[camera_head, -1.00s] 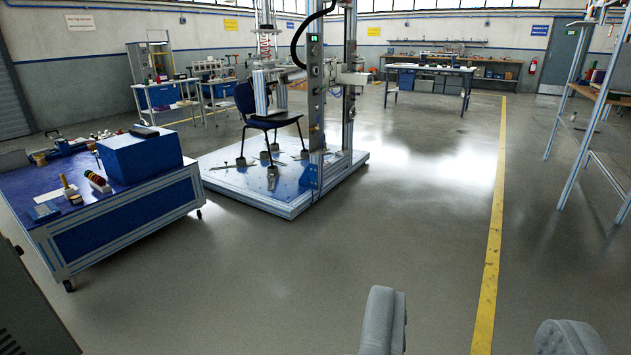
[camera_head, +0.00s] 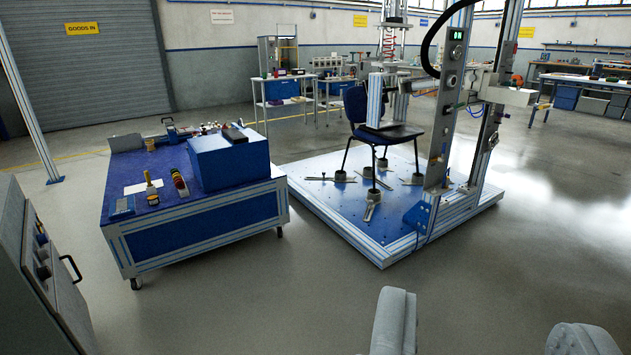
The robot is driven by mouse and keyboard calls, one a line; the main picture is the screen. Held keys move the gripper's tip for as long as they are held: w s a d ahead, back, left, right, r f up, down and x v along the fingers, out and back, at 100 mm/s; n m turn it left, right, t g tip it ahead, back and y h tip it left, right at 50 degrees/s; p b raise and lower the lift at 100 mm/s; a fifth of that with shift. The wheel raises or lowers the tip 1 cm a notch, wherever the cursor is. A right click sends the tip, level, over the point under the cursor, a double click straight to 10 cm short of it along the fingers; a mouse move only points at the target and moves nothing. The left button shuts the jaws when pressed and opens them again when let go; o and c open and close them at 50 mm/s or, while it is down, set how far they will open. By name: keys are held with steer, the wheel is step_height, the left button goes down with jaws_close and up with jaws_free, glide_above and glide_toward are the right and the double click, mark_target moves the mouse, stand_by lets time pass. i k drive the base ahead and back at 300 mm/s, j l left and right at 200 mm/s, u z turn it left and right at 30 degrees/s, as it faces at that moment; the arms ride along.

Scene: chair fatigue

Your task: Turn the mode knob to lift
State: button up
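The chair test rig (camera_head: 392,258) stands right of centre on a blue base plate, with a dark blue chair (camera_head: 385,132) clamped on it. Its front column (camera_head: 442,125) carries a small green-lit display (camera_head: 457,35) and several small round controls (camera_head: 452,80) below it. They are too small to tell which one is the mode knob, and no lift marking is readable. My gripper (camera_head: 488,312) is open and empty at the bottom right, its two grey fingers wide apart. It is well short of the rig, with floor between them.
A blue wheeled cart (camera_head: 205,238) with a blue box (camera_head: 229,160) and tools stands left of the rig. A grey cabinet (camera_head: 45,285) with knobs and a handle is close at the left edge. The floor (camera_head: 270,310) in front of the rig is clear.

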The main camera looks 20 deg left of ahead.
mark_target(45, 273)
steer(key=i+u, duration=0.25)
steer(key=u, duration=0.2)
steer(key=i+u, duration=0.25)
steer(key=u, duration=0.2)
steer(key=i+l+u, duration=0.1)
steer(key=i+u, duration=0.15)
steer(key=u, duration=0.2)
steer(key=i+l+u, duration=0.2)
steer(key=u, duration=0.25)
steer(key=i+l+u, duration=0.7)
steer(key=u, duration=0.2)
